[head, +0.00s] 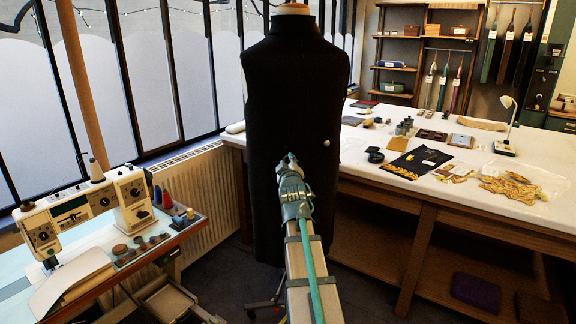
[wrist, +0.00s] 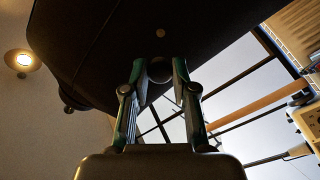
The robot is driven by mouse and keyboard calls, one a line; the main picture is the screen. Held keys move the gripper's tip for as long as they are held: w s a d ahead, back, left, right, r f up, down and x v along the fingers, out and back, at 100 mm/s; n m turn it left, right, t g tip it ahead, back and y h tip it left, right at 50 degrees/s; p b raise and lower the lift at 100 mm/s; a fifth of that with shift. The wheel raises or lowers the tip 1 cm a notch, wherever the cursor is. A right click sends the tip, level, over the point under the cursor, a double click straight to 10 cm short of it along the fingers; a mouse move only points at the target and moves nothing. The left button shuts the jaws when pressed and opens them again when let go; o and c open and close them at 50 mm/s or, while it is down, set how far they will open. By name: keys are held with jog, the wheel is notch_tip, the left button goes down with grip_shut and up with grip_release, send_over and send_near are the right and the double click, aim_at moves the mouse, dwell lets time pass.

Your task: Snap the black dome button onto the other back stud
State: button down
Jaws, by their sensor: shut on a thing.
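The black garment (head: 290,95) hangs on an upright dress form in the middle of the head view. My gripper (head: 291,160) is in front of its lower back. In the wrist view my gripper (wrist: 160,82) is shut on the black dome button (wrist: 160,70), a dark round shape between the fingertips. A small, dull brass-coloured stud (wrist: 159,33) shows on the dark cloth beyond the fingertips, apart from the button in the picture. A small round fastener (head: 326,142) sits on the garment to the right of my gripper. The button is hidden in the head view.
A white-topped table (head: 440,150) with trays, bags and small parts stands close on the right. A sewing machine (head: 85,215) on a bench stands at the left. A radiator (head: 200,185) runs below the windows. A dark knob (wrist: 72,97) projects at the garment's edge.

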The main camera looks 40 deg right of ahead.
aim_at(286, 147)
jog(key=shift+b+x, duration=0.4)
jog(key=shift+x, duration=3.9)
jog(key=shift+w+d, duration=0.3)
jog(key=shift+w, duration=0.3)
jog(key=shift+c, duration=1.8)
grip_release()
jog(key=shift+v, duration=4)
jog(key=shift+d, duration=0.1)
